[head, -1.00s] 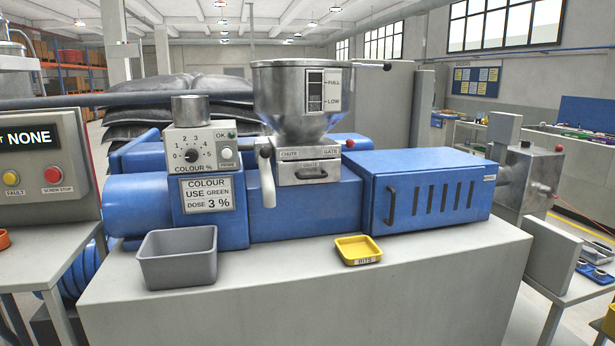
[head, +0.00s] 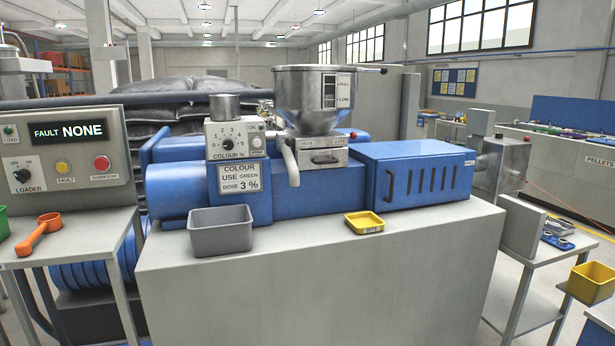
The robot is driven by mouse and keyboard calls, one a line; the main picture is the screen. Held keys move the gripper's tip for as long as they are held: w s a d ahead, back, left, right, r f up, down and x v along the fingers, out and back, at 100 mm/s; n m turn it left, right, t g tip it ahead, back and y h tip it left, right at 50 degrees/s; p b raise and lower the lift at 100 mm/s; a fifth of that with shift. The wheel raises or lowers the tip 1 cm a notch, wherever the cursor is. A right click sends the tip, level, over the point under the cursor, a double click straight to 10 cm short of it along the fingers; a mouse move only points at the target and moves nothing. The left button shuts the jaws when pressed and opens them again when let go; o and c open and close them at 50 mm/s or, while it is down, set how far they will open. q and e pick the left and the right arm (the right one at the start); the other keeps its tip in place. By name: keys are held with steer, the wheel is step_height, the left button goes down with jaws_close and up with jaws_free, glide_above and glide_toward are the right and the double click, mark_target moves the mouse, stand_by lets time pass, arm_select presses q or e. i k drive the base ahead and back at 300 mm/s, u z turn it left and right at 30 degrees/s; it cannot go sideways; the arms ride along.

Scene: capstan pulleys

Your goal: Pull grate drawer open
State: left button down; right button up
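The steel hopper (head: 315,105) stands on the blue machine (head: 320,192). Under it is a small silver drawer front (head: 327,163) with a dark handle, which looks closed; its label is too small to read for certain. A pale lever (head: 289,163) hangs just left of this drawer. To the right, a blue slotted housing (head: 425,180) has a dark upright handle and looks shut. Neither of my grippers is in view.
A grey bin (head: 220,232) and a yellow tray (head: 365,223) stand on the grey bench (head: 320,270) before the machine. A control panel (head: 67,165) and orange scoop (head: 38,234) are at left. A yellow bin (head: 592,283) is at right. The bench front is clear.

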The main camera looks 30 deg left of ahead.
mark_target(328, 158)
steer(key=z, duration=1.25)
steer(key=k, duration=0.15)
steer(key=u, duration=2.15)
